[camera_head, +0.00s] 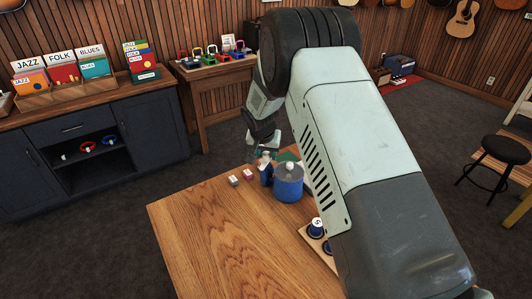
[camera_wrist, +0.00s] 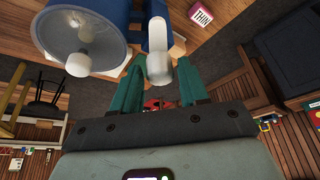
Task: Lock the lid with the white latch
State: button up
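A blue canister (camera_head: 288,186) with a translucent grey lid stands near the table's far edge; the lid (camera_wrist: 92,32) has a white knob (camera_wrist: 78,65). Beside it on the left is a blue upright part (camera_head: 266,174) carrying the white latch (camera_wrist: 159,55), a rounded lever. In the head view the latch end is small and partly hidden by my gripper (camera_head: 266,151). In the wrist view my gripper's teal fingers (camera_wrist: 161,68) are apart, one on each side of the latch, with gaps showing. Whether the lid is fully seated is unclear.
Two small labelled blocks, grey (camera_head: 234,180) and pink (camera_head: 248,174), lie left of the canister. A wooden board (camera_head: 308,237) with blue-and-white pieces is partly hidden by my arm. The wooden table (camera_head: 215,235) is clear at front left.

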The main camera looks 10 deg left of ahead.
grip_shut()
jog(key=n, duration=0.2)
jog(key=n+y, duration=0.1)
jog(key=n, duration=0.1)
jog(key=shift+d+y, duration=0.15)
jog(key=shift+y, duration=0.15)
jog(key=n+g+y, duration=0.1)
jog(key=n, duration=0.3)
jog(key=shift+w+d, duration=0.1)
jog(key=n, duration=0.2)
jog(key=n+g+y, duration=0.1)
jog(key=n, duration=0.1)
jog(key=shift+n+g+y, duration=0.3)
jog(key=shift+n, duration=0.1)
jog(key=shift+w+n+g, duration=0.15)
jog(key=shift+n+g, duration=0.45)
jog(key=shift+n, duration=0.9)
